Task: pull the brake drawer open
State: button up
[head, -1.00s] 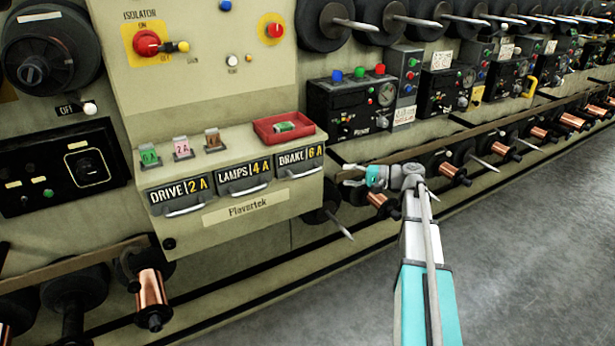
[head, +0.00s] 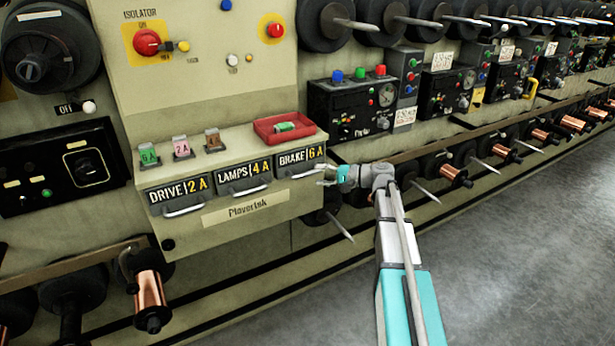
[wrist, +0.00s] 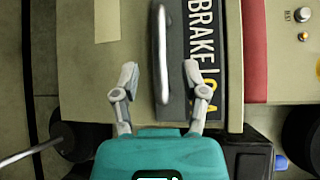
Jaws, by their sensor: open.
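The brake drawer (head: 299,159) is the rightmost of three labelled drawers on the beige cabinet and is shut. Its front reads BRAKE 6 A. Its curved metal handle (head: 302,174) runs along the lower part of the front. In the wrist view the drawer label (wrist: 203,40) shows turned on its side, with the handle (wrist: 162,60) beside it. My gripper (head: 322,176) is open and empty at the drawer's right end. In the wrist view my gripper (wrist: 161,80) has its two fingers spread, with the handle's near end between them.
The lamps drawer (head: 244,178) and drive drawer (head: 180,195) are to the left, both shut. A red tray (head: 284,130) with a green fuse sits on the ledge above. Coloured fuses (head: 182,148) stand to its left. Copper spools (head: 455,174) line the right side.

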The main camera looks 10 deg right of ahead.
aim_at(310, 174)
jog(key=shift+x, duration=2.45)
jog(key=shift+c, duration=0.3)
grip_shut()
